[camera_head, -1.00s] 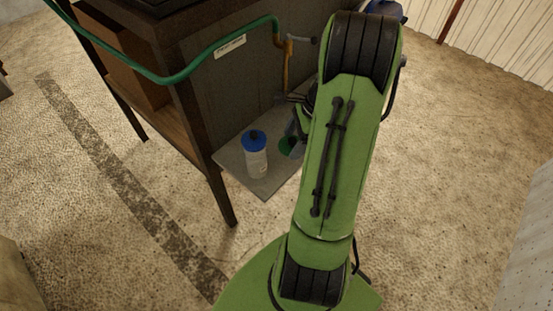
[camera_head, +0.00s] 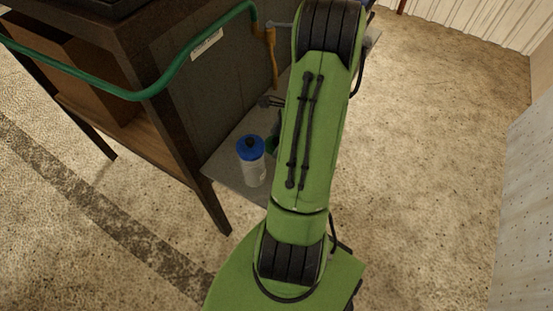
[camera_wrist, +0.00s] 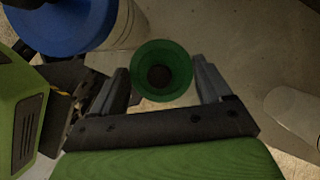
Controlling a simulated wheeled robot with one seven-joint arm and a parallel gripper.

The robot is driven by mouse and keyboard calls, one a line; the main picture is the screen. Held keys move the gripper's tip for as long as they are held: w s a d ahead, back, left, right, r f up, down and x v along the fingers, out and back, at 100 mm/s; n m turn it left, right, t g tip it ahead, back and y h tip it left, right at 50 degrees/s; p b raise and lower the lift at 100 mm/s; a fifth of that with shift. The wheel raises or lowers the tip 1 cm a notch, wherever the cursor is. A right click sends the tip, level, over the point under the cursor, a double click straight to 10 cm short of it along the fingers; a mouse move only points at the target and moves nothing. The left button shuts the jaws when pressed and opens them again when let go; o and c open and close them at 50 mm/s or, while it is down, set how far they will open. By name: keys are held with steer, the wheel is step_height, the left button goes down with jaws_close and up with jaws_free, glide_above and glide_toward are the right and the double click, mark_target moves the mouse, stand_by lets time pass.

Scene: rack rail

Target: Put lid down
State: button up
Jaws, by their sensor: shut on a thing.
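The round green lid (camera_wrist: 181,66) has a dark centre and sits between the two fingers of my gripper (camera_wrist: 162,78) in the wrist view. My gripper is shut on it. In the head view only a small green edge of the lid (camera_head: 271,146) shows beside my arm, and my gripper is mostly hidden behind the arm. The lid is over or close to the grey shelf (camera_head: 226,166); I cannot tell whether it touches it.
A white bottle with a blue cap (camera_head: 250,147) stands on the shelf, left of my arm; its cap is at the upper left in the wrist view (camera_wrist: 62,25). A pale rounded object (camera_wrist: 296,112) is at the right there. A green rail (camera_head: 140,94) runs above the shelf.

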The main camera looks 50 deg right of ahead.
mark_target(274, 162)
step_height(274, 162, down, 9)
steer(key=shift+w+b, duration=0.1)
steer(key=shift+b, duration=1.05)
steer(key=shift+r, duration=0.15)
steer(key=o, duration=1)
steer(key=shift+c, duration=0.2)
